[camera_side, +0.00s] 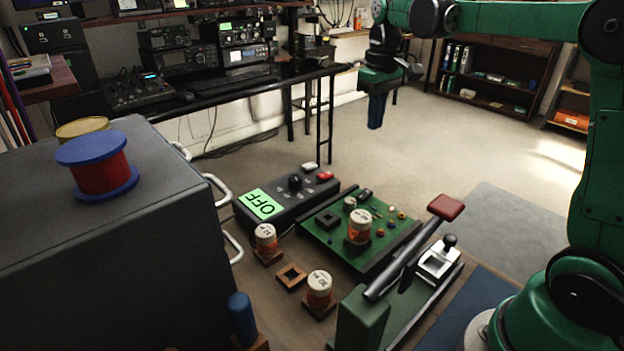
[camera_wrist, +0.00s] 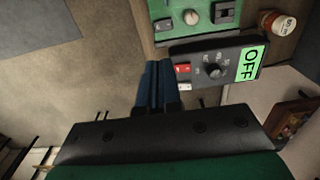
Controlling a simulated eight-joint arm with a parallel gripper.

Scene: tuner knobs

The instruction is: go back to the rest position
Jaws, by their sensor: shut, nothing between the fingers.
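My gripper (camera_side: 376,112) hangs in the upper middle of the side view, high above and behind the workbench items. Its blue fingers point down, are shut together and hold nothing. In the wrist view the two fingers (camera_wrist: 158,84) lie side by side, close to the edge of the black tuner box (camera_wrist: 222,66) in the picture. The tuner box (camera_side: 290,203) has a dark knob (camera_side: 295,183), a red and a white button, and a green display (camera_side: 262,204) reading OFF. My gripper touches none of these.
A green circuit board (camera_side: 335,241) carries a labelled coil (camera_side: 359,228); two more coils (camera_side: 266,238) (camera_side: 319,289) stand nearby. A lever press (camera_side: 400,290) with a red handle stands front right. A grey cabinet (camera_side: 110,250) holding a red-blue spool (camera_side: 98,165) fills the left. Space around my gripper is clear.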

